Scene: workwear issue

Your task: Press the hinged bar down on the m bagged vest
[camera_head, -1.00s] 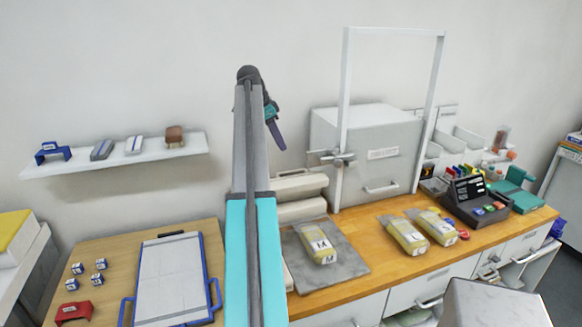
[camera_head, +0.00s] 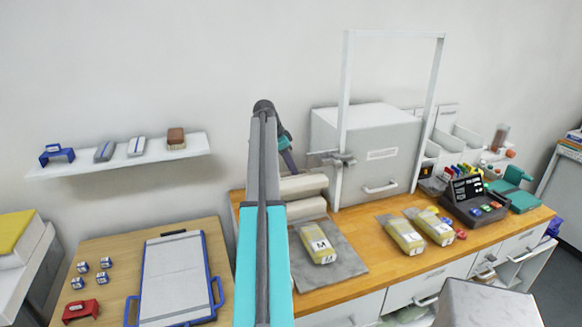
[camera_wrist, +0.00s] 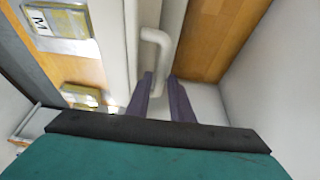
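The M bagged vest (camera_head: 323,254), yellow in a clear bag with an M label, lies on a grey mat. The hinged bar (camera_head: 345,100) is a white U-shaped frame standing upright over the counter. My gripper (camera_head: 289,162) is partly hidden behind my arm, left of the bar and above the mat's back end. In the wrist view, its two purple fingers (camera_wrist: 161,80) are apart. A white bent handle (camera_wrist: 157,38) shows beyond and between the fingertips; I cannot tell whether they touch it. An M label (camera_wrist: 40,22) shows at upper left there.
A grey-white box (camera_head: 370,140) with a front handle stands behind the bar. Two other bagged vests (camera_head: 402,240) (camera_head: 433,232) lie right of the mat. Pale rolled pieces (camera_head: 303,187) lie below the gripper. A dark device (camera_head: 480,212) stands further right.

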